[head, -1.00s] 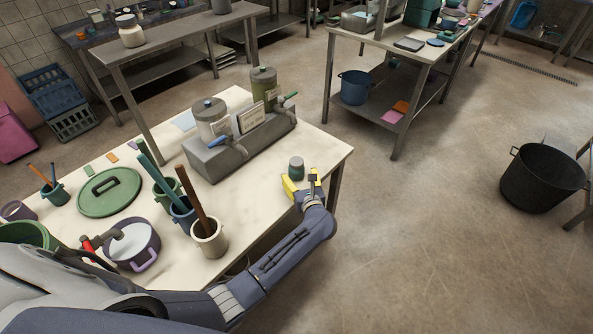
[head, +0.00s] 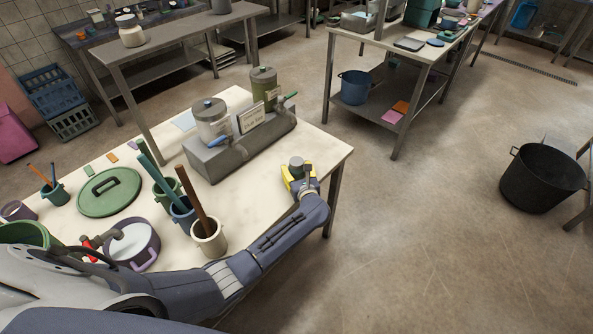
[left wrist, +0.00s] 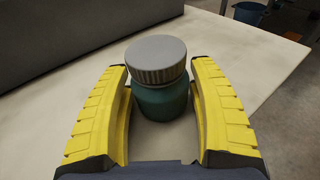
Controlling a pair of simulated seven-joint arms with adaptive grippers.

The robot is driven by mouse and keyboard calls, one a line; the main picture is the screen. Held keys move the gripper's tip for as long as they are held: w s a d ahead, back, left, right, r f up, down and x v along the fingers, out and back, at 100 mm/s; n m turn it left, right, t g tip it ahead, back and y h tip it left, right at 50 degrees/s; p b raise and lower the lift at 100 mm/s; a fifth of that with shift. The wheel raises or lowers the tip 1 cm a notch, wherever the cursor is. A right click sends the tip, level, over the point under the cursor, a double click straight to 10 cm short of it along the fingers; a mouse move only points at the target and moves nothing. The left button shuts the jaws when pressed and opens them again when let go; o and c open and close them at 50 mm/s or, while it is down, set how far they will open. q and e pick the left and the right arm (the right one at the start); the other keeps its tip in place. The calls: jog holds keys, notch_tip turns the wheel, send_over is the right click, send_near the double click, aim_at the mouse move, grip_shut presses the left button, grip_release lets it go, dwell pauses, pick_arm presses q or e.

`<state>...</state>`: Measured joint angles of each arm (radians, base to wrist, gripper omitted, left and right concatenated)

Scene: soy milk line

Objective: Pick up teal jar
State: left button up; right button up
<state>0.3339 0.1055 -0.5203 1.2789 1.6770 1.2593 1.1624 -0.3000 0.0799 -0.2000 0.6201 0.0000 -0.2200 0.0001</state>
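The teal jar (left wrist: 160,101) with a grey ribbed lid (left wrist: 156,57) stands upright on the table in the left wrist view. In the head view, its grey lid (head: 296,161) shows near the table's right corner. My left gripper (left wrist: 160,95) has its yellow fingers on either side of the jar, with a gap visible beside it, so it is open around the jar. In the head view my left gripper (head: 298,176) largely hides the jar's body. My right gripper is not in view.
A grey dispenser block (head: 215,165) with two canisters stands behind and left of the jar. The table's right edge (head: 343,160) is close to the jar.

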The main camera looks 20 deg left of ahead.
pick_arm(q)
jog(key=c, duration=1)
